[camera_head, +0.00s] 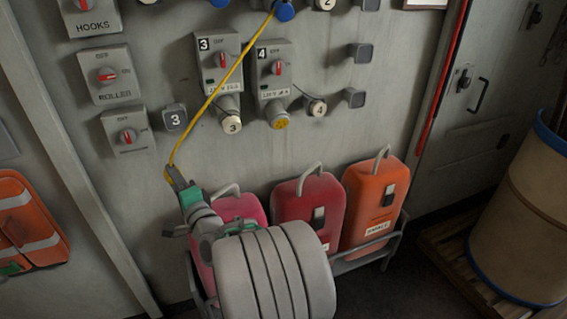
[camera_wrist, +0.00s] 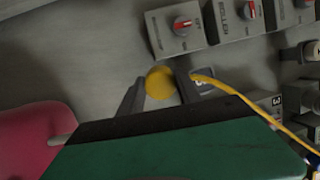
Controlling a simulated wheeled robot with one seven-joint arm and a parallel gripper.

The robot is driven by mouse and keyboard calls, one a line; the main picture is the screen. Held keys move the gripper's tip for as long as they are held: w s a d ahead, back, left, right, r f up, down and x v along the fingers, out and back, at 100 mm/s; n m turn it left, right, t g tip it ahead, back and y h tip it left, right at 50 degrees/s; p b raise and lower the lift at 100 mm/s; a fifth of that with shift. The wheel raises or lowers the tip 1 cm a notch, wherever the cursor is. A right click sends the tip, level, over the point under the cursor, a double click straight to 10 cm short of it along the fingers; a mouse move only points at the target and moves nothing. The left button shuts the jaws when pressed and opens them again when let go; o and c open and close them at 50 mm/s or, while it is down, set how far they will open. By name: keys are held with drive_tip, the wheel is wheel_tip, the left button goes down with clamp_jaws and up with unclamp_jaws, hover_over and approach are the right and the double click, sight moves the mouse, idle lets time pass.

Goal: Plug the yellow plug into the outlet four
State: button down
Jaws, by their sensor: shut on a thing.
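The yellow plug (camera_head: 168,174) is at the tips of my gripper (camera_head: 174,176), left of and below the outlets. In the wrist view the round yellow plug (camera_wrist: 160,83) sits between the two fingers of my gripper (camera_wrist: 160,92), which are shut on it. A yellow cable (camera_head: 222,84) runs from it up to a blue fitting (camera_head: 284,10) at the top. Outlet four (camera_head: 272,72) is a grey box with a red switch. Its downward socket (camera_head: 280,122) shows a yellow face, with a cap marked 4 (camera_head: 317,108) beside it. My gripper is apart from it.
Outlet three (camera_head: 219,65) stands just left of outlet four; a cap marked 3 (camera_head: 232,125) shows below it. Switch boxes (camera_head: 126,131) line the left wall. Red and orange canisters (camera_head: 375,206) stand in a rack below. A barrel (camera_head: 520,215) stands at right.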

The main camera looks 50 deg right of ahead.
drive_tip(key=s+d+m+h+b, duration=0.1)
drive_tip(key=s+d+h+b, duration=0.25)
drive_tip(key=d, duration=0.95)
drive_tip(key=m+h+b, duration=0.2)
drive_tip(key=h+b, duration=0.1)
drive_tip(key=b, duration=0.2)
approach(280, 124)
drive_tip(key=shift+p+x, duration=1.6)
drive_tip(key=shift+x, duration=1.25)
drive_tip(key=shift+b, duration=0.5)
drive_tip(key=shift+w+d+r, duration=0.1)
drive_tip(key=shift+w, duration=0.1)
drive_tip(key=c, duration=0.7)
unclamp_jaws()
drive_tip(key=shift+c, duration=0.2)
